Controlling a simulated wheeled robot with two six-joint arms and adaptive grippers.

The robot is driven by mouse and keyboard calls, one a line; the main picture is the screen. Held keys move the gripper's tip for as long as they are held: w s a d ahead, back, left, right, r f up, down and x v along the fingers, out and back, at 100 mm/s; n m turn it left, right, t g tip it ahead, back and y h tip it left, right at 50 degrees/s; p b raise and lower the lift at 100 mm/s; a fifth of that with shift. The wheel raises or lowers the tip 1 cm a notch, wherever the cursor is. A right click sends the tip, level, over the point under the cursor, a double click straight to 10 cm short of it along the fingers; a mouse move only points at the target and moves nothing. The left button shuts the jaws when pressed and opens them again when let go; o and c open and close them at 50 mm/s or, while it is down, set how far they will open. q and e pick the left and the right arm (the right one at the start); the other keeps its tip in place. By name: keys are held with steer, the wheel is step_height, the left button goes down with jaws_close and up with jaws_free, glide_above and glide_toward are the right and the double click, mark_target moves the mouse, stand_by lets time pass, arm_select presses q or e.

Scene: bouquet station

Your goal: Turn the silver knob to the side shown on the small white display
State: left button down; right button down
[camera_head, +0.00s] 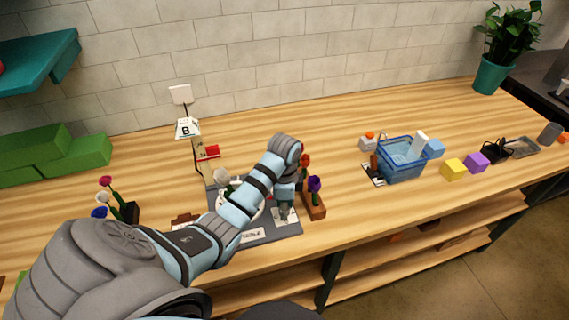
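My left arm comes in from the lower left and bends down over a grey board (262,238) on the bench. My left gripper (284,212) points down at the board's right part, just above or touching a small pale plate there. Its fingers are too small to tell open from shut. I cannot make out the silver knob; it may be hidden by the gripper or arm. A white card with a black "B" (187,129) stands at the back left, below a blank white panel (180,94) on a post. I cannot tell which is the display. My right gripper is not in view.
Flowers in a wooden block (315,207) stand close right of my gripper. More flowers (104,198) stand at the left. A blue basket (402,168), a yellow block (453,169) and a purple block (477,161) are farther right. Green blocks (78,155) lie at the back left.

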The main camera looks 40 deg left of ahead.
arm_select(q)
steer(key=shift+r+m, duration=0.1)
steer(key=shift+m, duration=0.9)
steer(key=c, duration=1.4)
jaws_free()
steer(key=shift+o, duration=0.5)
steer(key=shift+a, duration=0.1)
